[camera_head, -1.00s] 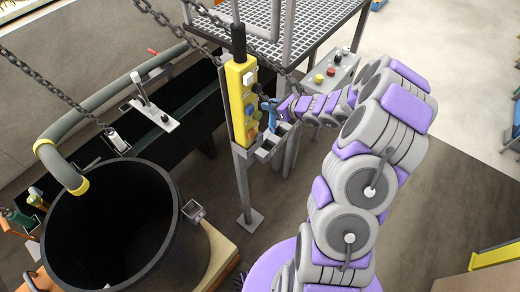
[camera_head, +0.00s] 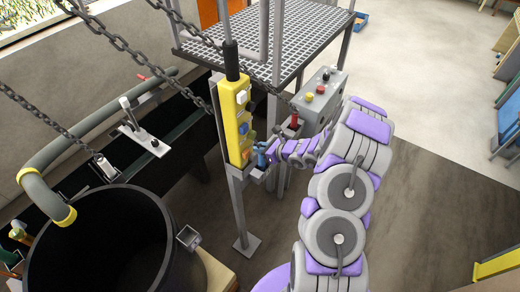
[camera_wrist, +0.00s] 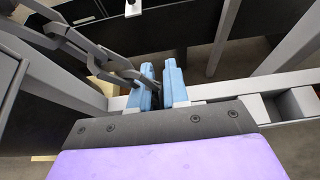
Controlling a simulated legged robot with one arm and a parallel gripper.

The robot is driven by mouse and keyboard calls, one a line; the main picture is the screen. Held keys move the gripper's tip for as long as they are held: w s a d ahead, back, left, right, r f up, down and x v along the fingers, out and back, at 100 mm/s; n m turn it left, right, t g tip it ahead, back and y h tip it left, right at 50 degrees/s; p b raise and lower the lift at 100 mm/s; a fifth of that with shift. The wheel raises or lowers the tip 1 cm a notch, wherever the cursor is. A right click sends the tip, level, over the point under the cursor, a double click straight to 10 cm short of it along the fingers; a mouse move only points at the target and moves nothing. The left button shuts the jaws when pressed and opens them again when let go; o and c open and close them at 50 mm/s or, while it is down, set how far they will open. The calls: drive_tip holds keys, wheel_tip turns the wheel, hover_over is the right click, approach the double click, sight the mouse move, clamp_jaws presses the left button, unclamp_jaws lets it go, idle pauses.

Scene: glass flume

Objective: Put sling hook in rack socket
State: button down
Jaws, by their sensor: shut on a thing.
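My gripper (camera_head: 262,156) has blue fingers, which also show in the wrist view (camera_wrist: 160,86). They are shut on the end of a grey chain (camera_wrist: 92,48) that comes in from the upper left. The sling hook itself is mostly hidden between and below the fingers, so I cannot tell its tilt. The grey rack (camera_head: 240,205) stands on a post below the yellow pendant. Its crossbar with box-shaped sockets shows at the right in the wrist view (camera_wrist: 296,103). My gripper is close above this bar. I cannot tell whether the hook touches a socket.
The yellow button pendant (camera_head: 236,122) hangs close beside my gripper. A large black round vessel (camera_head: 95,245) with a grey pipe (camera_head: 110,125) stands at the left. A grated platform (camera_head: 265,45) and a control box (camera_head: 322,97) are behind.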

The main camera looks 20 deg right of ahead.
drive_tip(key=shift+a, duration=0.5)
drive_tip(key=c, duration=1.5)
unclamp_jaws()
drive_tip(key=o, duration=0.4)
drive_tip(key=shift+d, duration=0.85)
drive_tip(key=shift+a, duration=0.25)
drive_tip(key=shift+s+r, duration=0.2)
drive_tip(key=p+v, duration=0.2)
drive_tip(key=v, duration=0.9)
drive_tip(key=shift+s, duration=0.15)
drive_tip(key=shift+d, duration=0.25)
